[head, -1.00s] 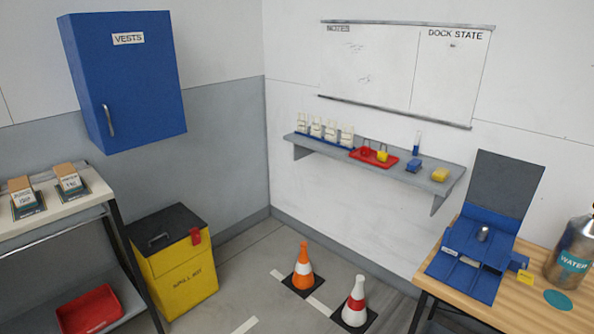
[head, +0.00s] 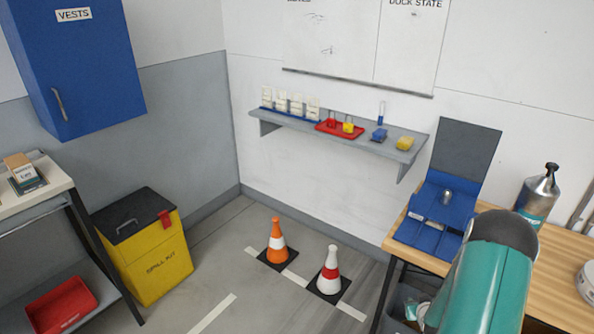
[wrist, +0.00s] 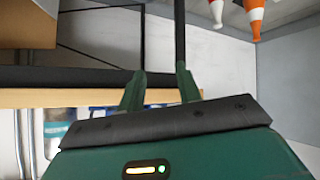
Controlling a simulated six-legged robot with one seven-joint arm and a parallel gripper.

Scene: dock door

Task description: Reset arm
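My gripper (wrist: 160,82) shows in the wrist view with its two green fingers apart and nothing between them. That view appears upside down, with the fingers in front of a wooden bench edge (wrist: 60,98) and a black bench leg. In the head view my teal arm comes in at the lower right, in front of the wooden bench (head: 565,255). It covers part of the bench top and the right side of the open blue case (head: 425,240). Small teal parts show low beside the bench leg, but the finger gap cannot be made out there.
An orange cone (head: 277,240) and a red-and-white cone (head: 329,272) stand on the floor left of the bench. A yellow spill kit bin (head: 155,260) is farther left. The wall shelf (head: 350,135) holds small items.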

